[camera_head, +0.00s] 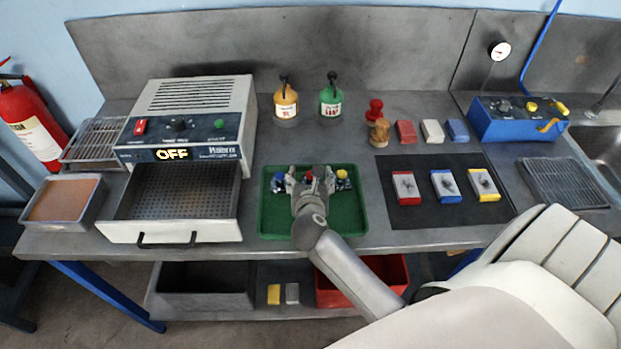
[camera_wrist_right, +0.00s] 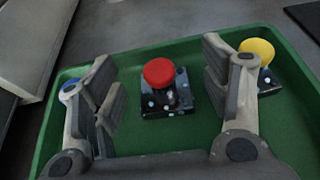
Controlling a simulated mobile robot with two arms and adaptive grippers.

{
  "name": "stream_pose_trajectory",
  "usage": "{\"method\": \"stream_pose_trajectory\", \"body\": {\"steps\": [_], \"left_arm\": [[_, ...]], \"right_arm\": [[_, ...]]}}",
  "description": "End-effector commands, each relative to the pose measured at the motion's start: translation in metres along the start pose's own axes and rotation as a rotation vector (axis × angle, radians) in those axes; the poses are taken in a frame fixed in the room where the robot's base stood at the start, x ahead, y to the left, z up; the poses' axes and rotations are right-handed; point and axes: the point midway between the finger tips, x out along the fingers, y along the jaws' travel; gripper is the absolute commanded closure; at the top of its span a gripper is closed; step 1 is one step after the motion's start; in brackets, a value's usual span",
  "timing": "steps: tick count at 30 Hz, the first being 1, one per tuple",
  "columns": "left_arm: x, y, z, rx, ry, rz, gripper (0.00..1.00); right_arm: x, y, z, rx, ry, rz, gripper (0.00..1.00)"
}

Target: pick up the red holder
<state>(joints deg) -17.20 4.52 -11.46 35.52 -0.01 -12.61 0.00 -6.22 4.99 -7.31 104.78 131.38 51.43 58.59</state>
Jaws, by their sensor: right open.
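The red holder (camera_wrist_right: 168,92) has a round red knob on a dark speckled base and stands upright in the green tray. In the wrist view my right gripper (camera_wrist_right: 162,90) is open, with one finger on each side of the red holder and a gap on both sides. A blue-topped holder (camera_head: 278,183) stands left of it and a yellow-topped holder (camera_head: 343,180) right of it, both in the tray. My left gripper is not in view.
The green tray (camera_head: 358,228) has a raised rim. Left of it is an oven with an open drawer (camera_head: 190,229). Right of it is a dark mat (camera_head: 437,206) with red, blue and yellow blocks. Orange and green bottles (camera_head: 331,104) stand behind.

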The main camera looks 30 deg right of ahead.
Motion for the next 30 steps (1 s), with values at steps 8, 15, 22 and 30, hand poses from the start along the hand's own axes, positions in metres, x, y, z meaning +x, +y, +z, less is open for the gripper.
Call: {"method": "stream_pose_trajectory", "body": {"steps": [8, 15, 22, 30], "left_arm": [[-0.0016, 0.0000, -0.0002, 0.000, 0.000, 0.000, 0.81], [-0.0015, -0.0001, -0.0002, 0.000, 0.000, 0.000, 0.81], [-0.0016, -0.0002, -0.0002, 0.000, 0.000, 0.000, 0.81], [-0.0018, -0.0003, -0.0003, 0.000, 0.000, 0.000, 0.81]], "right_arm": [[0.0097, -0.0003, -0.0006, 0.001, 0.001, 0.000, 0.30], [0.0094, -0.0003, -0.0007, 0.001, 0.001, 0.000, 0.50], [0.0093, -0.0003, -0.0007, 0.000, 0.001, 0.000, 0.79], [0.0091, -0.0001, 0.0007, 0.001, -0.002, 0.000, 0.90]]}}
